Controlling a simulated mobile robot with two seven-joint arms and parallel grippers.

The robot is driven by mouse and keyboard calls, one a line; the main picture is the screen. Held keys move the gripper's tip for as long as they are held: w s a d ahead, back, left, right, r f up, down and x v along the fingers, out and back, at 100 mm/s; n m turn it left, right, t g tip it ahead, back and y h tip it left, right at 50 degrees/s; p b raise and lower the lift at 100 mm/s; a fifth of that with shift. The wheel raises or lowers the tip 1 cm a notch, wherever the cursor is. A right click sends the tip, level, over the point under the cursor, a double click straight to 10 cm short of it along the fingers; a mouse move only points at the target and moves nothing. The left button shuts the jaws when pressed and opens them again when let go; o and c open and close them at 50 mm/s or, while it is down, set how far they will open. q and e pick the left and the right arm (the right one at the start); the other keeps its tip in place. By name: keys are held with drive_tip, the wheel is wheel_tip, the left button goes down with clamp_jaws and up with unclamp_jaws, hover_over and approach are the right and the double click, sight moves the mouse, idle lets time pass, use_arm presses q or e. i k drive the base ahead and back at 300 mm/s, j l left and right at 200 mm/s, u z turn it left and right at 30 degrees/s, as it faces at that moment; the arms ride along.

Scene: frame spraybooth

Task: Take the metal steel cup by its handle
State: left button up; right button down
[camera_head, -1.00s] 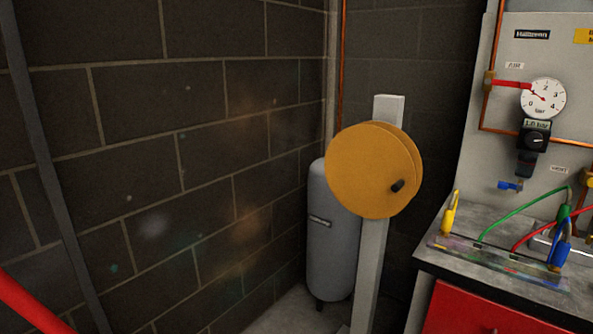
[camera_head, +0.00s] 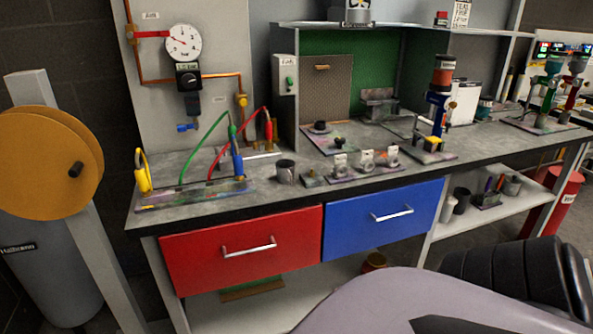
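A small dark grey metal-looking cup (camera_head: 286,173) stands upright on the workbench top (camera_head: 240,203), near its front edge and above the red drawer. I cannot make out its handle at this size. Two other cup-like containers stand on the lower right shelf: a dark one (camera_head: 461,201) and a grey one (camera_head: 512,186). I cannot tell for certain which is the steel cup. Neither of my gripper's fingers shows in the view.
A tray with coloured hoses (camera_head: 195,193) lies left of the cup, and small fittings (camera_head: 367,160) lie right of it. A red drawer (camera_head: 240,247) and blue drawer (camera_head: 383,219) are shut below. An orange reel (camera_head: 40,165) stands at the left.

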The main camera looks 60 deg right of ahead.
sight(287, 174)
drive_tip(key=z, duration=1.65)
